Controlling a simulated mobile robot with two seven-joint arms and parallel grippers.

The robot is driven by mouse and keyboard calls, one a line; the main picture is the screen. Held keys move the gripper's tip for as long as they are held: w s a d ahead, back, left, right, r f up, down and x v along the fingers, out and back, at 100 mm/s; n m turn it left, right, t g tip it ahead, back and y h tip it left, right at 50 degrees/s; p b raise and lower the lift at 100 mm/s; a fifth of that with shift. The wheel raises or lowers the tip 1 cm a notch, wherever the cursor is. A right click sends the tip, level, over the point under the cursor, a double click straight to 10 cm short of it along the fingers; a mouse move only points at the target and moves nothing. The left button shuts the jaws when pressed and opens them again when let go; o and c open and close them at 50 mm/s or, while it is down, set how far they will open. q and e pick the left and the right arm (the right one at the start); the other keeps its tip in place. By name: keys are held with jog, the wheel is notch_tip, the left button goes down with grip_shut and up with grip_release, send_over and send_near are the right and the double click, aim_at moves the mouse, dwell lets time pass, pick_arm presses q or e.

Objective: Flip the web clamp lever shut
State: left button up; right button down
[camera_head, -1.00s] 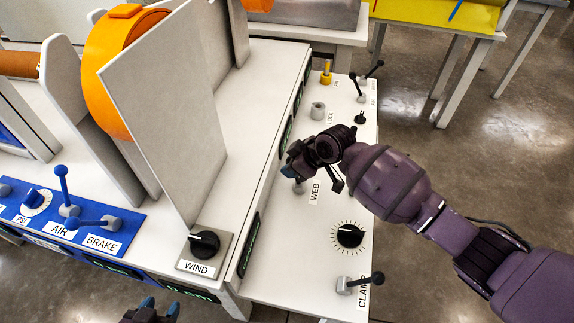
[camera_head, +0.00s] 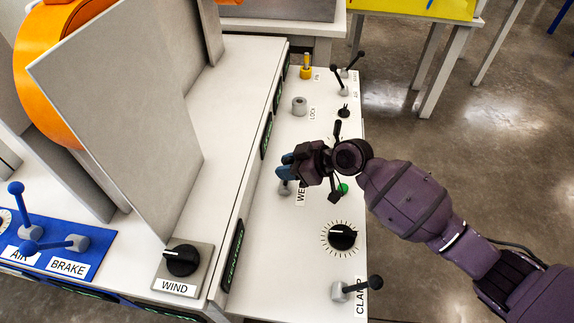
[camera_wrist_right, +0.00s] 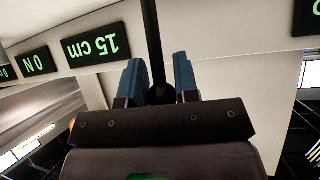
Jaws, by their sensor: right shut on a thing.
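My right gripper (camera_head: 287,166) is over the grey mount (camera_head: 285,188) beside the "WEB" label (camera_head: 300,192) on the white side panel. The rest of that label is hidden by the gripper. In the right wrist view, the gripper's blue fingers (camera_wrist_right: 160,88) are shut on a thin dark lever (camera_wrist_right: 152,35) that runs up between them. In the head view, the gripper hides most of this lever, so I cannot tell its angle. My left gripper is not in view.
On the panel (camera_head: 272,240), a dial (camera_head: 342,236) and a lever labelled "CLAMP" (camera_head: 358,287) are nearer. A grey "LOCK" post (camera_head: 299,106), a yellow part (camera_head: 306,68) and small levers (camera_head: 343,82) are farther. A tall grey plate (camera_head: 125,130) stands left.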

jog(key=c, duration=1.2)
grip_release()
jog(key=shift+o, duration=0.2)
jog(key=shift+r, duration=0.1)
jog(key=p+v, duration=0.1)
jog(key=v, duration=0.9)
jog(key=shift+d+r, duration=0.2)
jog(key=shift+d, duration=0.05)
jog(key=shift+s, duration=0.1)
